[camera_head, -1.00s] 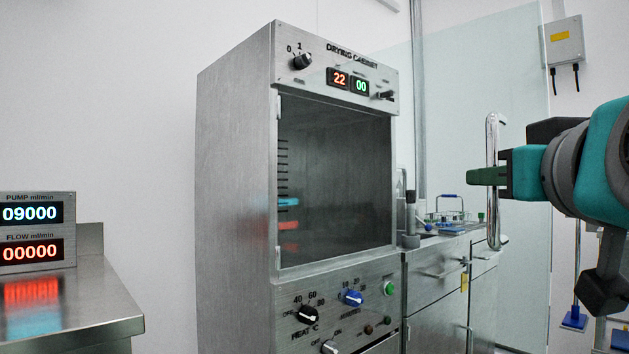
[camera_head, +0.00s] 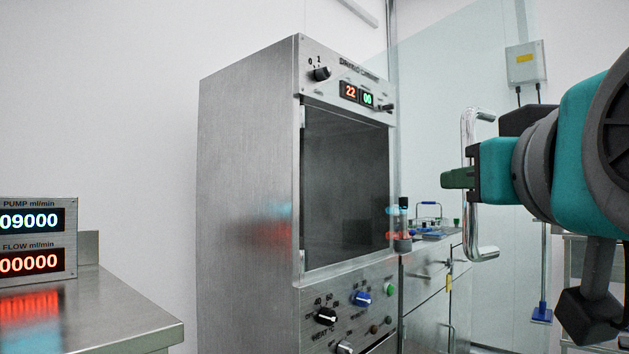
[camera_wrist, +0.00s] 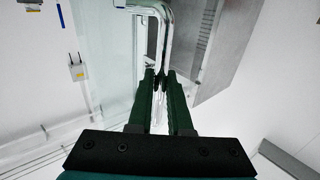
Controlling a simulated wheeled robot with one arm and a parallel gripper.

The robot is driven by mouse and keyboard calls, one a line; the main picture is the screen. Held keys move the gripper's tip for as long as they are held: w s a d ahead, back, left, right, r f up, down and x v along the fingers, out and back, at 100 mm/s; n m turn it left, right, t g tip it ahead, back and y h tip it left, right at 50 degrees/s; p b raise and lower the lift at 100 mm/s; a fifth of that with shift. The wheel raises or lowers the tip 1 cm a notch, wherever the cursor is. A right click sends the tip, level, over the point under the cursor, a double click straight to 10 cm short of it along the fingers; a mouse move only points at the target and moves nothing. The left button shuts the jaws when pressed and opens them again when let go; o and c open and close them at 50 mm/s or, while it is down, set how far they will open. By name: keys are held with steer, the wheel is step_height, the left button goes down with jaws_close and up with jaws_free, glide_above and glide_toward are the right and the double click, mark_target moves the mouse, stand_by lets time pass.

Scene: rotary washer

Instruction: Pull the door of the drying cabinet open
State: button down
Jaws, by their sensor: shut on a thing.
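The drying cabinet (camera_head: 248,170) is a steel box with a dark, square opening. A chrome upright bar handle (camera_head: 470,220) stands off the pane. My gripper (camera_head: 464,178) is shut on this handle near its middle. In the wrist view the dark green fingers (camera_wrist: 160,82) close around the handle (camera_wrist: 165,40). The far fingertip is partly hidden in the head view.
A steel bench (camera_head: 125,310) with a pump and flow display (camera_head: 35,240) stands at the lower left. A lower steel cabinet (camera_head: 425,295) with a tube rack (camera_head: 428,228) shows behind the pane. A wall box (camera_head: 526,62) hangs at the right.

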stand_by(0.3)
steer(key=c, duration=0.8)
jaws_free()
steer(key=shift+c, duration=0.2)
steer(key=shift+s, duration=0.1)
steer(key=s, duration=0.7)
steer(key=shift+s+a, duration=0.35)
steer(key=shift+a, duration=0.1)
